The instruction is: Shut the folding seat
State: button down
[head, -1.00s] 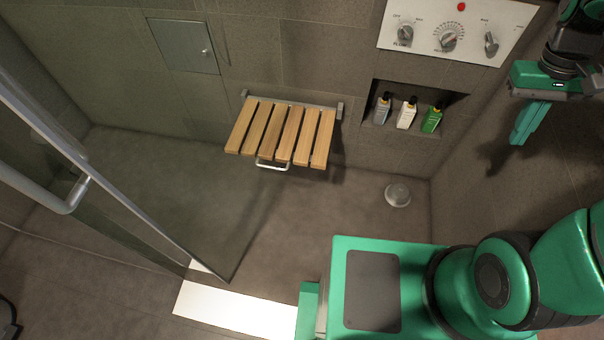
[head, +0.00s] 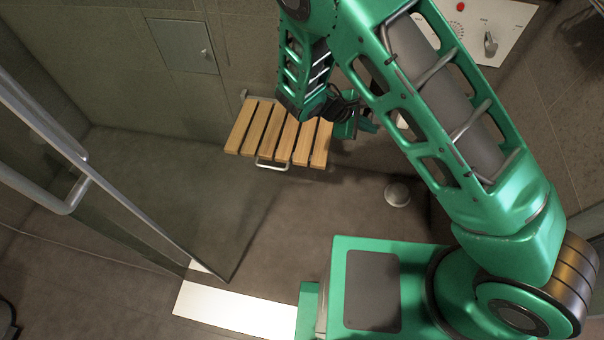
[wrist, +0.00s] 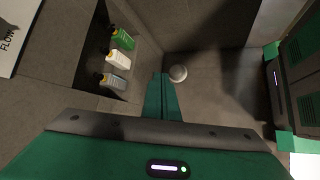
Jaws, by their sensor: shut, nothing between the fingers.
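The folding seat (head: 274,134) has wooden slats and is folded down, sticking out from the back wall. A metal handle (head: 271,166) shows at its front edge. My gripper (head: 371,126) is just right of the seat in the head view, partly hidden by my arm. My arm covers part of the seat's back right corner and its wall bracket. In the wrist view my gripper (wrist: 162,98) has its green fingers together and empty. The seat does not show in the wrist view.
A wall niche holds a green bottle (wrist: 122,38), a white bottle (wrist: 117,60) and a grey bottle (wrist: 112,82), close to my gripper. A round metal floor piece (head: 397,194) lies right of the seat. A glass panel with a metal rail (head: 120,195) stands at left. The floor before the seat is clear.

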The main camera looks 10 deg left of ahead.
jog(key=s+a+f+n+t+y, duration=0.4)
jog(key=s+a+f+n+t, duration=0.15)
jog(key=a+f+n, duration=0.6)
jog(key=s+a+f+n+t+y, duration=0.3)
jog(key=s+a+f+n+t, duration=0.35)
jog(key=f, duration=0.85)
jog(key=w+a+f+n+g, duration=0.2)
jog(key=w+f, duration=0.1)
jog(key=w, duration=0.6)
jog(key=shift+s+r, duration=0.15)
jog(key=shift+r, duration=1.95)
jog(key=shift+r, duration=0.1)
